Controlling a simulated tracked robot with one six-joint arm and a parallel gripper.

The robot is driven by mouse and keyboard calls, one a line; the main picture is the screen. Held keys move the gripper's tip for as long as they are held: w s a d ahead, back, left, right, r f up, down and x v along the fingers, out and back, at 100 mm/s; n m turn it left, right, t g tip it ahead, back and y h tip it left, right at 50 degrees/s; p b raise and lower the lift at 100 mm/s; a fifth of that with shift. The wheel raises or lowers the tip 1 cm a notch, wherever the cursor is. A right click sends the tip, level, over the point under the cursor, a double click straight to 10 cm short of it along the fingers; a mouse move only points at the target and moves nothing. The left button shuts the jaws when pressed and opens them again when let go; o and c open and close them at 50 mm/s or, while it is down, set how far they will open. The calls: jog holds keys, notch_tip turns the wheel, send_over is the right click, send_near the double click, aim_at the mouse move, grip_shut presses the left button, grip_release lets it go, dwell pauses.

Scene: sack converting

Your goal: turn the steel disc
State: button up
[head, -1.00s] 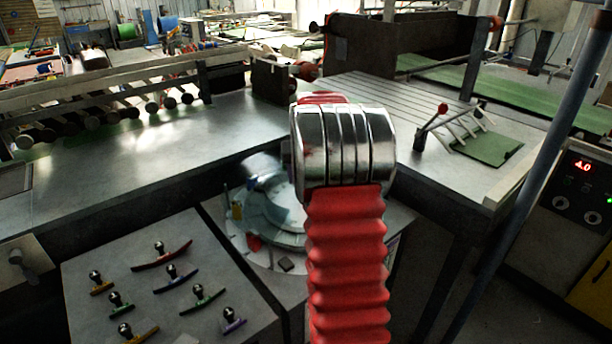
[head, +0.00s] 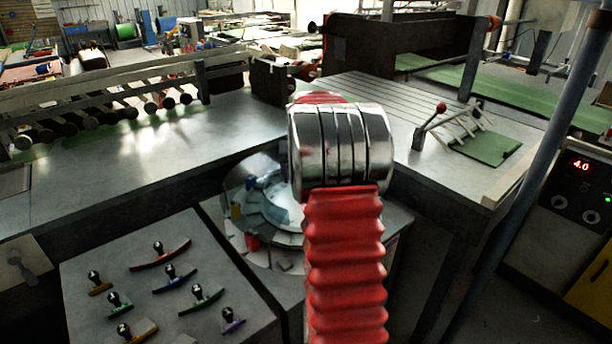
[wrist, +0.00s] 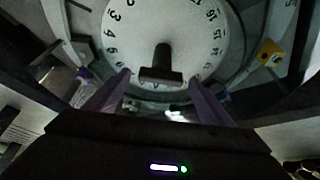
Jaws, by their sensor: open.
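The steel disc (head: 236,187) lies on the low stand in the head view, partly hidden behind my arm. Small yellow and red pieces show on its left side. In the wrist view a pale round dial (wrist: 140,22) with black numbers fills the upper middle. A dark upright handle (wrist: 161,66) with a wide foot stands on the dial. My gripper (wrist: 158,77) is open, with one purple-grey finger to each side of the handle's foot. I cannot tell whether either finger touches it. The head view hides my gripper behind the arm.
A grey panel (head: 215,270) with several coloured knobbed strips stands left of the disc. A long steel table (head: 150,140) runs behind it. A red-knobbed lever (head: 430,125) stands on the right table. A yellow piece (wrist: 270,52) shows right of the dial.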

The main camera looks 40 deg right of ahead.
jog(key=shift+r, duration=0.1)
jog(key=shift+s+a+r, duration=0.1)
jog(key=shift+a+r, duration=0.1)
jog(key=shift+r, duration=0.35)
jog(key=v, duration=1.2)
jog(key=shift+r, duration=0.15)
jog(key=shift+s, duration=0.1)
dwell(0.6)
